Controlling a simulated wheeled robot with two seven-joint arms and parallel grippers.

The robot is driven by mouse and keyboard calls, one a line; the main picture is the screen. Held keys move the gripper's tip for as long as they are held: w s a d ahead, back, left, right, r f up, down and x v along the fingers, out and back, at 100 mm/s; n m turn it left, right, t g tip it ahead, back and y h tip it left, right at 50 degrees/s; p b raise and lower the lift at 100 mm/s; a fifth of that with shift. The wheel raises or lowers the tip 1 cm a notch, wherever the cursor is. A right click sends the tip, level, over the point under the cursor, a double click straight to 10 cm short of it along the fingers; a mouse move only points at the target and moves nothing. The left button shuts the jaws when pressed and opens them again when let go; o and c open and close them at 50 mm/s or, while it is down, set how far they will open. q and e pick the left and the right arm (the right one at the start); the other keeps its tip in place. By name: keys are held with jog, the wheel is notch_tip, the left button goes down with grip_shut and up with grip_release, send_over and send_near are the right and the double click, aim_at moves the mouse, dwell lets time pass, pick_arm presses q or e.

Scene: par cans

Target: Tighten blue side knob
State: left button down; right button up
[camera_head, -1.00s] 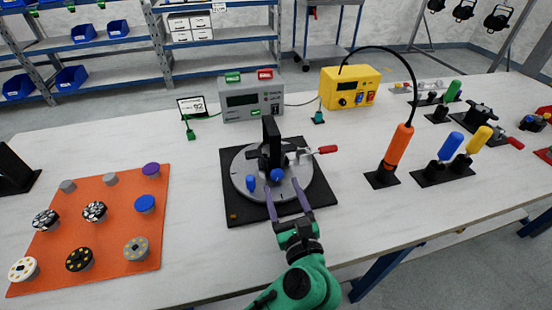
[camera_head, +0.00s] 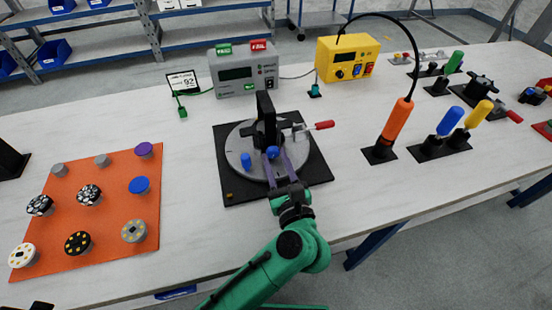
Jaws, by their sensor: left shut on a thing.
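A round grey turntable fixture (camera_head: 238,177) sits on a black base plate (camera_head: 312,187) in the middle of the table. A black upright block (camera_head: 264,108) stands on it. The blue side knob (camera_head: 273,152) is on the near side of the block, at the tips of my left gripper (camera_head: 276,159). The purple fingers are shut on this knob and partly hide it. A second blue knob (camera_head: 245,160) stands upright on the fixture, to the left of the fingers. A clamp with a red handle (camera_head: 324,125) is on the right. My right gripper is not in view.
An orange mat (camera_head: 112,206) with several round pucks lies at the left. A grey box (camera_head: 243,72) and a yellow box (camera_head: 346,57) stand behind. An orange screwdriver (camera_head: 396,122) and blue and yellow-handled tools stand right. The table is clear between mat and fixture.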

pick_arm(q)
jog(key=m+p, duration=0.3)
jog(key=shift+r+m, duration=0.15)
jog(key=shift+m, duration=0.25)
jog(key=shift+m+p, duration=1.2)
jog(key=shift+m, duration=0.2)
jog(key=shift+f, duration=0.2)
jog(key=c, duration=0.5)
grip_release()
jog(key=shift+a, duration=0.1)
